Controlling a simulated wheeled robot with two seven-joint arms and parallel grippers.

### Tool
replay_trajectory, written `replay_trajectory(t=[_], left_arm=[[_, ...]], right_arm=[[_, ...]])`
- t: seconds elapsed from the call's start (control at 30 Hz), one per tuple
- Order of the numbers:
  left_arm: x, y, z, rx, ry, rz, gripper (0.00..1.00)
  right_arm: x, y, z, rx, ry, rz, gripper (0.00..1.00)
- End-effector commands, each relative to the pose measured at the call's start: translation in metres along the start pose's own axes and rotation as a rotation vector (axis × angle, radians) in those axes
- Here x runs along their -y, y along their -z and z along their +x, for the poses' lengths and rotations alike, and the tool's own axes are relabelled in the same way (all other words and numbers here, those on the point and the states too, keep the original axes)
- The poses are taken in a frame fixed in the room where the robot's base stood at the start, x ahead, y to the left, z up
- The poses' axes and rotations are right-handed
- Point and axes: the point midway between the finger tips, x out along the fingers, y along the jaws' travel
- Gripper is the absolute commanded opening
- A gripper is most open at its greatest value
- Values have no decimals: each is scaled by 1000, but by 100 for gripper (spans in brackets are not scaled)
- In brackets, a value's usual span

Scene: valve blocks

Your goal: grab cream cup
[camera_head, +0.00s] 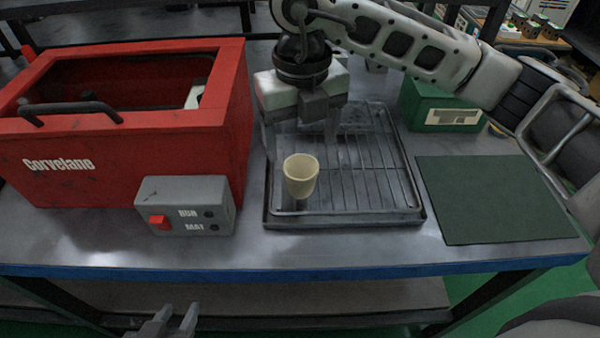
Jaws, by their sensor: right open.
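The cream cup (301,178) stands upright on the front part of a dark metal drip tray with a wire rack (375,180). My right gripper (301,138) reaches in from the upper right and points down over the rack, just behind the cup in the picture. Its two fingers are spread apart with nothing between them, and the cup is not held. My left gripper (170,322) shows only at the bottom edge, low in front of the table. Its two fingertips have a gap between them and hold nothing visible.
A red open-topped box (120,155) with a black handle stands at left. A grey control box (185,205) with a red button sits before it. A green box (440,108) and flat dark green mat (495,198) lie right of the tray. The blue table edge (290,270) is in front.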

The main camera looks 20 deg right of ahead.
Motion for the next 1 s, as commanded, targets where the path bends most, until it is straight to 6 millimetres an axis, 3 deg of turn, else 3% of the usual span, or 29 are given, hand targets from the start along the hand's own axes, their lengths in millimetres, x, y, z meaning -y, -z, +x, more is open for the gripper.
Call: replay_trajectory(t=[0.1,0.4,0.7,1.0], left_arm=[[0,-1,0,4,1,1,36],[0,4,0,-1,2,5,36],[1,7,-2,2,7,15,36],[1,6,-2,3,7,16,36]], right_arm=[[0,1,23,-5,0,-1,75],[0,0,47,-2,-2,-2,75],[1,-4,88,-2,-1,-2,75],[1,-4,93,0,-2,-2,75]])
